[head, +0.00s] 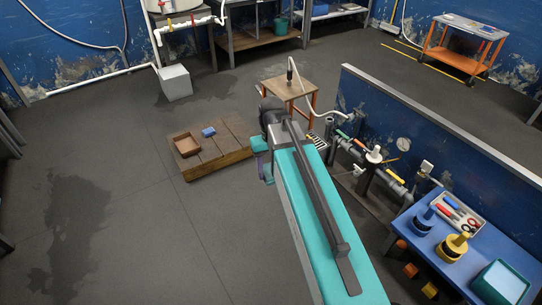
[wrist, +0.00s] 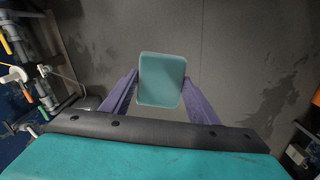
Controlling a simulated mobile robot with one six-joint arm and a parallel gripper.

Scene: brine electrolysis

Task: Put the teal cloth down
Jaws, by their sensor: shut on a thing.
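The teal cloth (wrist: 162,76) shows in the wrist view as a small folded block with rounded corners. My gripper (wrist: 160,94) is shut on it, with one purple finger on each side. Dark grey floor shows behind the cloth. In the head view my gripper (head: 266,170) is partly hidden behind my teal arm, near the right end of the low wooden platform. A small teal patch above its purple part may be the cloth; I cannot tell for sure.
A low wooden platform (head: 219,150) holds a brown tray (head: 186,145) and a blue block (head: 208,132). A small wooden-topped table (head: 287,89) stands behind. Pipes and valves (head: 375,165) and a blue table (head: 460,270) are at right. Floor at left is clear.

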